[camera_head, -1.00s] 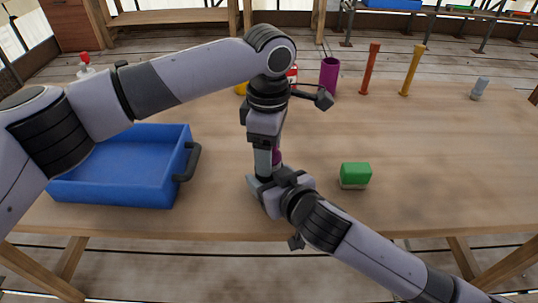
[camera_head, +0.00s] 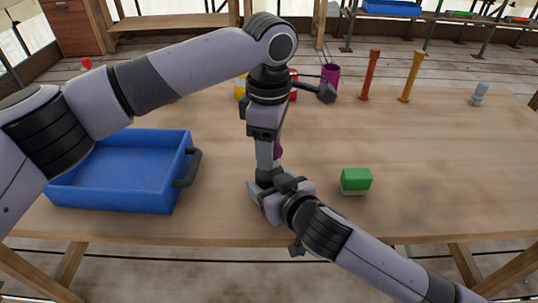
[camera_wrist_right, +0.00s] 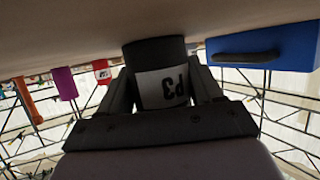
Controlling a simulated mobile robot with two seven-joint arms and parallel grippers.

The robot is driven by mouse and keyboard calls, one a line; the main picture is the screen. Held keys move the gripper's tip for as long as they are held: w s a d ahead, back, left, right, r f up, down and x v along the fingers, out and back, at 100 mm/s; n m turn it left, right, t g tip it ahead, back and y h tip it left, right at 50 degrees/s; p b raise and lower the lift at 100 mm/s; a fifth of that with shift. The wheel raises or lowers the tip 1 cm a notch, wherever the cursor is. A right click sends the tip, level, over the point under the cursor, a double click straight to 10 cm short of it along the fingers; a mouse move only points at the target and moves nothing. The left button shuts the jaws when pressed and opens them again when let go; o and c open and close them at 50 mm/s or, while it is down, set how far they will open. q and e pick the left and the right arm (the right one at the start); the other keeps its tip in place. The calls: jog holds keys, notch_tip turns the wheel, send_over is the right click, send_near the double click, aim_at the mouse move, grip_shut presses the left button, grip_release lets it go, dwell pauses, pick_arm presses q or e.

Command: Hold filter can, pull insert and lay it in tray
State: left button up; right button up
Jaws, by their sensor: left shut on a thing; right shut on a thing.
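The filter can (camera_wrist_right: 158,50) is dark with a white "P3" label (camera_wrist_right: 163,88) in the right wrist view, where the picture is upside down. My right gripper (camera_wrist_right: 165,92) has its fingers on both sides of the can, shut on it. In the head view my right gripper (camera_head: 262,190) is low at the table's front, and the can's dark top (camera_head: 268,175) shows just above it. My left gripper (camera_head: 266,158) points down right over the can, shut on the purple insert (camera_head: 278,148), which is mostly hidden behind its fingers. The blue tray (camera_head: 110,195) is at the left.
A black handle (camera_head: 190,168) sticks out from the tray's right side. A green-and-white block (camera_head: 355,181) lies right of the can. A purple cup (camera_head: 331,76), red post (camera_head: 370,75) and yellow post (camera_head: 411,76) stand at the back. The table's right half is mostly clear.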

pick_arm(q)
jog(key=shift+r, duration=5.05)
pick_arm(e)
jog(key=o, duration=1.2)
jog(key=shift+c, duration=0.2)
